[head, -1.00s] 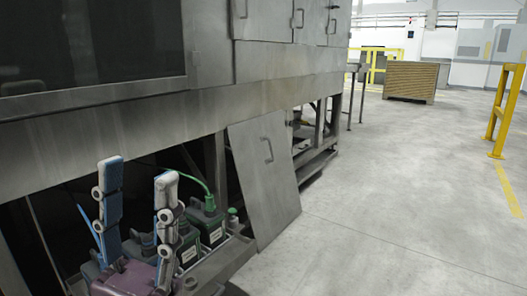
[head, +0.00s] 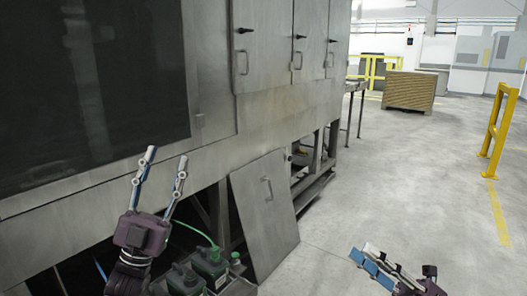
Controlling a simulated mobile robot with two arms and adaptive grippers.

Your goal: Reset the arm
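My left gripper (head: 166,158) is at the lower left, pointing up with its two fingers spread apart and nothing between them. It is in front of the grey machine's lower edge, above and left of the green containers (head: 208,262). My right gripper (head: 361,252) is at the bottom right, over the bare floor, pointing left. I see it obliquely, so the gap between its fingers is unclear; no held thing shows.
The large grey machine (head: 265,125) fills the left. A loose metal panel (head: 265,215) leans against its open lower bay. A green hose (head: 195,234) runs to the containers. Clear floor (head: 420,180) lies right, with a yellow barrier (head: 494,140) and a brown stack (head: 410,90) farther back.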

